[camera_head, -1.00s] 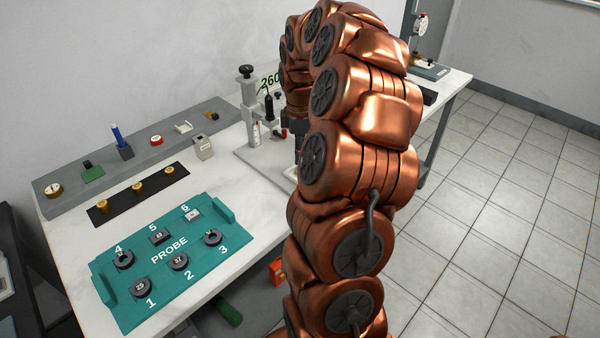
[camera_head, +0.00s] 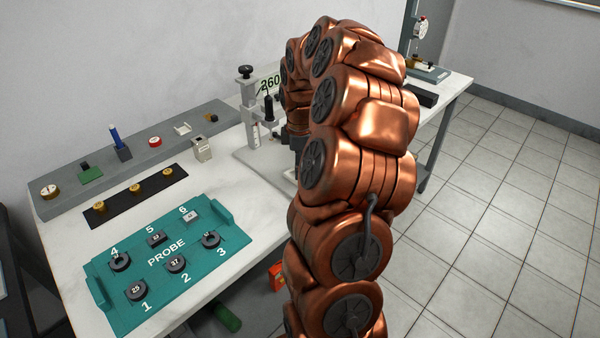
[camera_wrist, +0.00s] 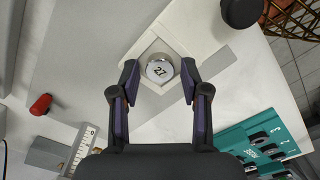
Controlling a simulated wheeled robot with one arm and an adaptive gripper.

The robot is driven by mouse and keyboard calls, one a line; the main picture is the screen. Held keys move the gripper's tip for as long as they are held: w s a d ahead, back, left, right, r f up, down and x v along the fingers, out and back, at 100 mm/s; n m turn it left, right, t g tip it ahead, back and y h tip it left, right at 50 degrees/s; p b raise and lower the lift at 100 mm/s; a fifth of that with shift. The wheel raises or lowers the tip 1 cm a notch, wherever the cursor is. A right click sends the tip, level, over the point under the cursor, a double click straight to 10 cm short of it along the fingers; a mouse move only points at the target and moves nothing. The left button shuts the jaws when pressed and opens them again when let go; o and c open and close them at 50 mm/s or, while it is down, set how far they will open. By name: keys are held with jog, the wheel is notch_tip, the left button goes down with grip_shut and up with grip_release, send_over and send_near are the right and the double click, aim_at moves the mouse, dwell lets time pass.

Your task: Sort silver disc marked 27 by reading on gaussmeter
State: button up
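The silver disc marked 27 (camera_wrist: 160,69) lies flat in a pale square holder (camera_wrist: 143,48) in the wrist view. My gripper (camera_wrist: 159,72) is open, with one dark finger on each side of the disc. A gap shows between the disc and each fingertip. In the head view my arm hides the disc and most of my gripper.
A teal PROBE tray (camera_head: 128,312) with numbered places holds several dark pieces and a pale one. A dark strip (camera_head: 152,191) with several brass pieces and a grey ledge (camera_head: 60,205) lie behind it. A stand with a black knob (camera_head: 245,72) rises close to my arm.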

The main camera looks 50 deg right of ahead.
grip_shut()
jog(key=shift+r+p, duration=0.85)
jog(key=shift+r, duration=1.65)
